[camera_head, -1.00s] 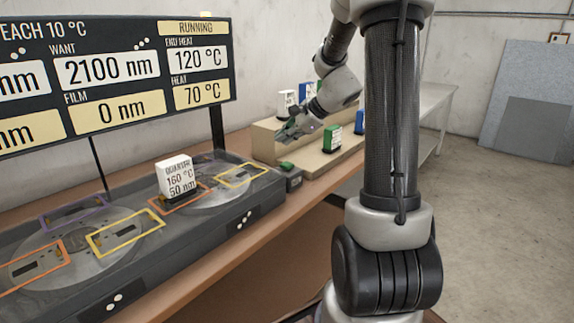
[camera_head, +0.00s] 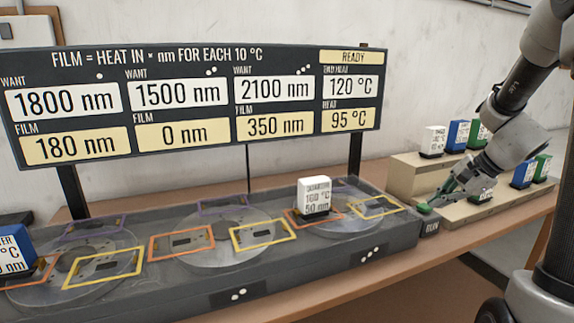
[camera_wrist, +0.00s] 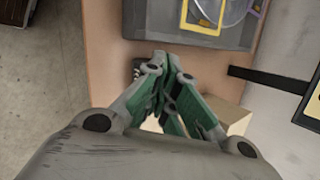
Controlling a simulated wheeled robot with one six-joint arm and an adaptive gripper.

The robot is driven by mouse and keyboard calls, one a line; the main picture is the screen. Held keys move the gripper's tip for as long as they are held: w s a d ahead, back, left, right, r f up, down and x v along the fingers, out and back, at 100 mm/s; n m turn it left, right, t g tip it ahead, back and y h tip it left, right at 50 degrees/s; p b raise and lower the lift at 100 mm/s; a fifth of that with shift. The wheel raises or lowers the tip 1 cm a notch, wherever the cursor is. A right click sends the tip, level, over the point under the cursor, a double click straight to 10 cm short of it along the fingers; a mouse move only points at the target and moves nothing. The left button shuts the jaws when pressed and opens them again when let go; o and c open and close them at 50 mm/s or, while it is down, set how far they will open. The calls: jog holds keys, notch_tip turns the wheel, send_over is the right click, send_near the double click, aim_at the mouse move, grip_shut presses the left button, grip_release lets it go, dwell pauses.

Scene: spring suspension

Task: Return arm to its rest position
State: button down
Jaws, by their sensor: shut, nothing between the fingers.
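My gripper (camera_head: 440,196) is shut and empty at the right of the head view. Its fingertips are just above a green button (camera_head: 424,208) on a small dark box; I cannot tell whether they touch it. In the wrist view the green-and-grey fingers (camera_wrist: 165,62) meet beside the wooden table's edge. My arm is stretched down and left over the stepped wooden rack (camera_head: 410,174). The display board (camera_head: 200,58) reads READY, end heat 120 °C, heat 95 °C, and films of 180, 0 and 350 nm.
A white block (camera_head: 314,196) marked 160 °C, 50 nm stands at the right disc of the dark machine (camera_head: 340,247). A blue block (camera_head: 14,252) stands at far left. Several white, blue and green blocks stand on the rack. The wall is behind.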

jog(key=s+a+r+n+h, duration=0.2)
jog(key=s+r+n, duration=0.3)
jog(key=s, duration=0.6)
jog(key=s+a+r+n+h, duration=0.2)
jog(key=s+a+r+n, duration=0.2)
jog(key=s+n, duration=0.6)
jog(key=shift+s+r+n+g+h, duration=0.3)
jog(key=shift+s+r+h, duration=0.1)
jog(key=shift+s, duration=0.8)
jog(key=shift+a, duration=0.1)
